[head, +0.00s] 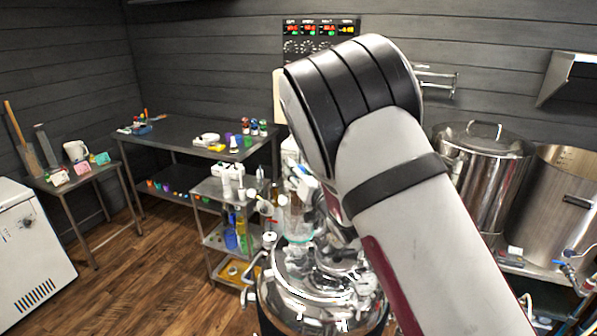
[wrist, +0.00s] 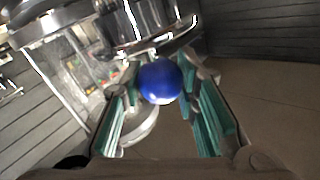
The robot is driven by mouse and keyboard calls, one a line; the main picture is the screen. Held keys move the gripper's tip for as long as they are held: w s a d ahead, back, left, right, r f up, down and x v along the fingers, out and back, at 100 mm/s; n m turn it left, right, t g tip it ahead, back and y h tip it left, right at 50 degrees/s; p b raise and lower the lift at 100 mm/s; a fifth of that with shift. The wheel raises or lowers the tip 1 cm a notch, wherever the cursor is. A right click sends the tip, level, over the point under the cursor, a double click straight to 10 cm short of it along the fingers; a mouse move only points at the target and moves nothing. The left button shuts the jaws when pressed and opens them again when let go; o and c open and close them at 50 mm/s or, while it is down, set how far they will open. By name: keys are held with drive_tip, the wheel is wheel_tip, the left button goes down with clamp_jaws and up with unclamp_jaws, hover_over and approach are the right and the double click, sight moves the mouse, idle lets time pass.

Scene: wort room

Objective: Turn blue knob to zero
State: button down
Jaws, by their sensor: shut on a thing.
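The blue knob (wrist: 160,84) is round and glossy and sits in the middle of the wrist view. My gripper (wrist: 160,76) has its teal-padded fingers on either side of the knob and is shut on it. Shiny steel parts of a vessel (wrist: 150,25) lie just beyond the knob. In the head view my arm covers the middle, and I cannot make out the knob or the fingers there. The knob's marking and its angle cannot be read.
A steel vessel (head: 290,283) with clamps and fittings stands below my arm. A small steel cart (head: 215,190) with bottles and a long table (head: 175,146) stand behind it. Large kettles (head: 482,165) are at the right. Wooden floor (head: 140,270) is free at left.

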drive_tip(key=n+g+y, duration=0.1)
drive_tip(key=n+g+y+b, duration=0.1)
drive_tip(key=y, duration=0.1)
drive_tip(key=n+g+y+b, duration=0.1)
drive_tip(key=shift+w, duration=0.3)
drive_tip(key=n+g+y+b, duration=0.3)
drive_tip(key=shift+f, duration=0.1)
drive_tip(key=n+g+y+b, duration=0.2)
drive_tip(key=n+g+b, duration=0.1)
drive_tip(key=g, duration=0.2)
drive_tip(key=shift+f, duration=0.1)
drive_tip(key=shift+s+a+n+g+y+b, duration=0.1)
drive_tip(key=shift+s+n+g+y+b, duration=0.1)
drive_tip(key=shift+n+g+b, duration=0.6)
drive_tip(key=shift+s+n+g+y+b, duration=0.1)
drive_tip(key=shift+n+g+y+b, duration=0.1)
drive_tip(key=shift+n+g+b, duration=0.55)
drive_tip(key=shift+g, duration=0.45)
drive_tip(key=c, duration=1.2)
unclamp_jaws()
drive_tip(key=shift+a, duration=0.1)
